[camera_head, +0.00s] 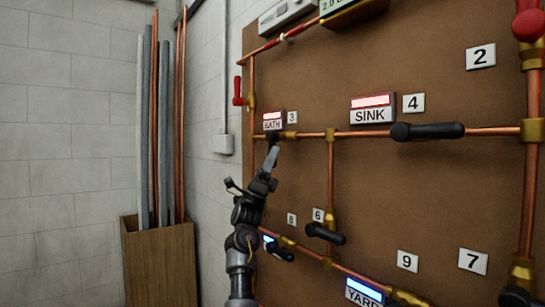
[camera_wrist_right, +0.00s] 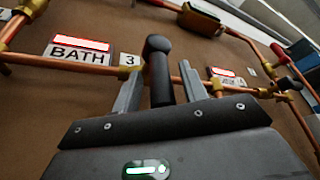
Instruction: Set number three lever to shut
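The number three lever has a black handle (camera_wrist_right: 158,70), which crosses in front of the copper pipe in the right wrist view. The number 3 plate (camera_wrist_right: 128,60) and the BATH label (camera_wrist_right: 80,52) are to its left there. The head view also shows the 3 plate (camera_head: 292,117) and BATH label (camera_head: 273,122), with the handle mostly hidden by my right gripper (camera_head: 271,157). In the wrist view the right gripper (camera_wrist_right: 161,92) is open, its two fingers on either side of the handle with narrow gaps. My left gripper is not in view.
Other black levers are near: one right by plate 4 (camera_head: 427,131), one below by plate 6 (camera_head: 325,234), one by plate 8 (camera_head: 279,251). A red lever (camera_head: 238,91) is above left. A wooden bin (camera_head: 160,262) with pipes stands left. Pipes cross the brown board.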

